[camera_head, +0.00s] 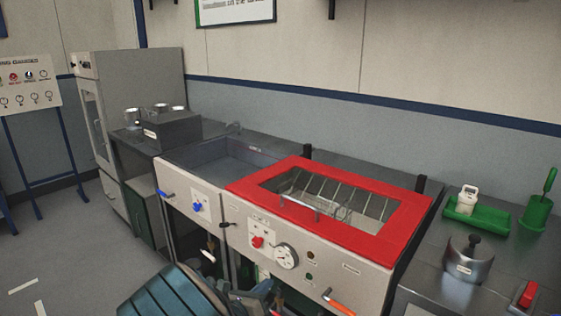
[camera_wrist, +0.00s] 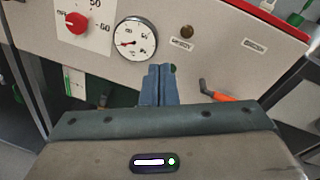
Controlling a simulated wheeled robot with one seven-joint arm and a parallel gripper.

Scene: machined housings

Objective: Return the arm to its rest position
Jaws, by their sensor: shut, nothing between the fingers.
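My gripper (camera_wrist: 159,72) is shut and empty, its two blue-grey fingers together in the wrist view. It points at the grey front panel of the washing unit, below the round dial gauge (camera_wrist: 136,40) and right of the red knob (camera_wrist: 75,22). In the head view my dark teal arm is low at the bottom centre, in front of the unit (camera_head: 340,270). My gripper (camera_head: 268,288) is partly cut off there. I cannot tell whether the fingers touch the panel.
An orange-tipped lever (camera_wrist: 215,95) sticks out right of my fingers. The unit has a red-framed window lid (camera_head: 395,237) over a wire rack, and a sink (camera_head: 215,160) to its left. A lidded metal pot (camera_head: 468,262) stands on the right counter. Open floor (camera_head: 70,260) lies left.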

